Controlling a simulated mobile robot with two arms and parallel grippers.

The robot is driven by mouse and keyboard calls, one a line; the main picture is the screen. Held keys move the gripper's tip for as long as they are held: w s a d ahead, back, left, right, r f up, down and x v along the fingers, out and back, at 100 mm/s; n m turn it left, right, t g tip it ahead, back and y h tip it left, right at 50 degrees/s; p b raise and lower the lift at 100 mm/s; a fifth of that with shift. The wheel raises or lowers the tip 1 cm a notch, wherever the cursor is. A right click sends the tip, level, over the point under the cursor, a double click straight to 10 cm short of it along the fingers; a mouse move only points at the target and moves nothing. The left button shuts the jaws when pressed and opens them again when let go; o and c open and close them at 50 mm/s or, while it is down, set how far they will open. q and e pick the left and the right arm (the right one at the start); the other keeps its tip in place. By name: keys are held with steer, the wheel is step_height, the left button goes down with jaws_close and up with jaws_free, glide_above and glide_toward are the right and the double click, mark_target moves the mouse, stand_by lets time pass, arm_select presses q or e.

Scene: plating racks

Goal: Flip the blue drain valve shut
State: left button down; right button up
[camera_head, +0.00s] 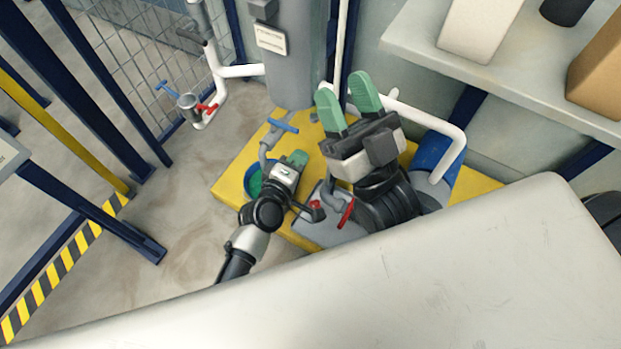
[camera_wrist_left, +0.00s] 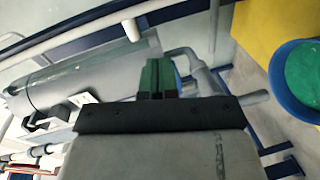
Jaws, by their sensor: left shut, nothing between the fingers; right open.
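A blue valve handle (camera_head: 283,125) sits on a grey bent pipe above a blue bucket (camera_head: 251,180) with green contents. The handle appears to lie across the pipe. My left gripper (camera_head: 297,157) is shut and empty, just below the handle in the head view; I cannot tell whether they touch. In the left wrist view its green fingers (camera_wrist_left: 158,76) are together in front of grey pipework (camera_wrist_left: 195,70), which they partly hide. The bucket (camera_wrist_left: 300,78) is at the right there. My right gripper (camera_head: 348,95) is open and empty, right of the handle.
A second blue handle (camera_head: 168,89) and a red handle (camera_head: 207,109) are on white pipes at the left. Another red handle (camera_head: 346,213) is near my right arm. A yellow platform (camera_head: 231,184) lies under the bucket. A shelf (camera_head: 500,72) juts in at upper right.

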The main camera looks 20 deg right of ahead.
arm_select(q)
steer(key=s+r+p, duration=0.1)
steer(key=s+p, duration=0.1)
steer(key=s, duration=0.5)
steer(key=shift+d, duration=0.4)
arm_select(e)
steer(key=w+f+g+h, duration=0.2)
steer(key=w+f+g, duration=0.1)
steer(key=f+g, duration=0.3)
steer(key=shift+w+f+g, duration=0.2)
steer(key=shift+g, duration=0.2)
arm_select(q)
steer(key=shift+r, duration=0.1)
